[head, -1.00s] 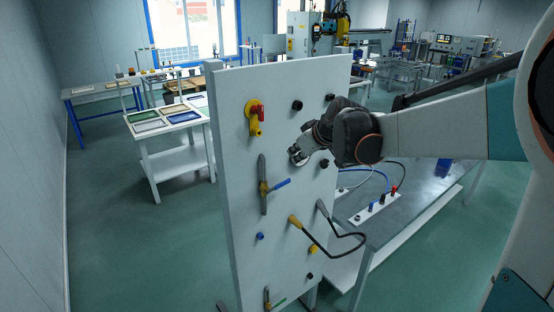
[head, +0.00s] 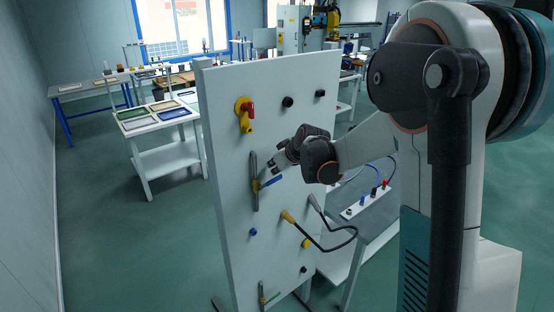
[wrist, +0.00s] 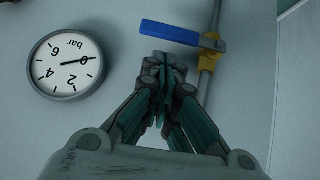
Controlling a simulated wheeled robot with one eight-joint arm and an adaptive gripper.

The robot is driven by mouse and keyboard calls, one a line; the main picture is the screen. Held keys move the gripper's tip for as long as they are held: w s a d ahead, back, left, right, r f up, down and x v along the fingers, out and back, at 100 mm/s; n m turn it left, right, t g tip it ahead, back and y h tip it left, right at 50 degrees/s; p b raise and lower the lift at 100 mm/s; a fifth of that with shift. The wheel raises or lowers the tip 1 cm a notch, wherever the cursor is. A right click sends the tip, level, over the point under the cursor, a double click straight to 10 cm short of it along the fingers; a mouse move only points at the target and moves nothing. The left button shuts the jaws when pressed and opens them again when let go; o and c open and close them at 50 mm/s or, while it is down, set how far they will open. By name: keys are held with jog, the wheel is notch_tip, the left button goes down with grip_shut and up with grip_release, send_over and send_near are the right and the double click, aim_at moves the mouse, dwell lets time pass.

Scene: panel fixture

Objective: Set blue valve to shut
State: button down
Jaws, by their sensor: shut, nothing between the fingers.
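The blue valve's lever (head: 271,181) sticks out to the right of its vertical grey pipe (head: 254,190) on the white panel, tilted slightly up and lying crosswise to the pipe. In the wrist view the blue lever (wrist: 170,32) runs left from a yellow valve body (wrist: 210,52), also across the pipe. My gripper (head: 278,162) is just above and right of the lever in the head view. In the wrist view my gripper (wrist: 164,64) is shut and empty, its tips close to the lever's underside in the picture. I cannot tell whether they touch.
A round gauge (wrist: 67,66) sits left of my fingers in the wrist view. A red-handled yellow valve (head: 245,112) is higher on the panel. Several knobs dot the panel.

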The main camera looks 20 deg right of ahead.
aim_at(270, 182)
jog(key=shift+d+f, duration=0.1)
jog(key=shift+f, duration=0.65)
jog(key=shift+d+f+b, duration=0.3)
jog(key=shift+f+b, duration=0.5)
jog(key=shift+b, duration=0.15)
